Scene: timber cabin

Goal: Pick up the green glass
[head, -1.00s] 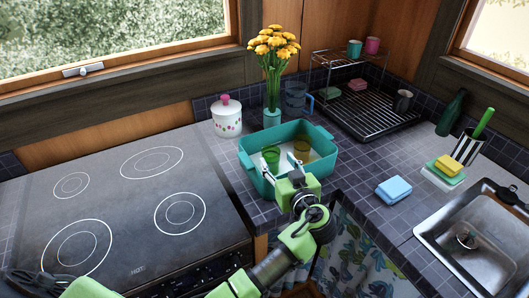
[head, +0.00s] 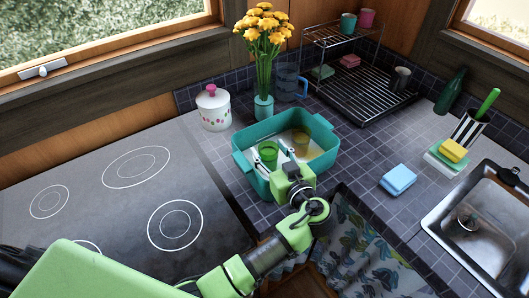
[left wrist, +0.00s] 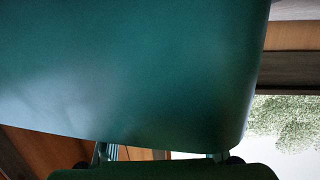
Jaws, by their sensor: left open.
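The green glass (head: 267,152) stands inside a teal bin (head: 240,160) on the tiled counter, at the bin's left side. A yellow-amber glass (head: 300,141) stands to its right in the same bin. My left gripper (head: 275,157) is open over the bin's near wall, its fingers reaching in beside the green glass. One finger looks very close to the glass; I cannot tell whether they touch. The left wrist view is mostly filled by a teal surface (left wrist: 140,70), likely the bin's wall, and the glass is hidden there. My right gripper is not in view.
A black stovetop (head: 110,200) lies to the left. A white lidded pot (head: 213,108) and a vase of yellow flowers (head: 264,105) stand behind the bin. A dish rack (head: 360,90), a blue sponge (head: 398,179) and a sink (head: 485,235) are to the right.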

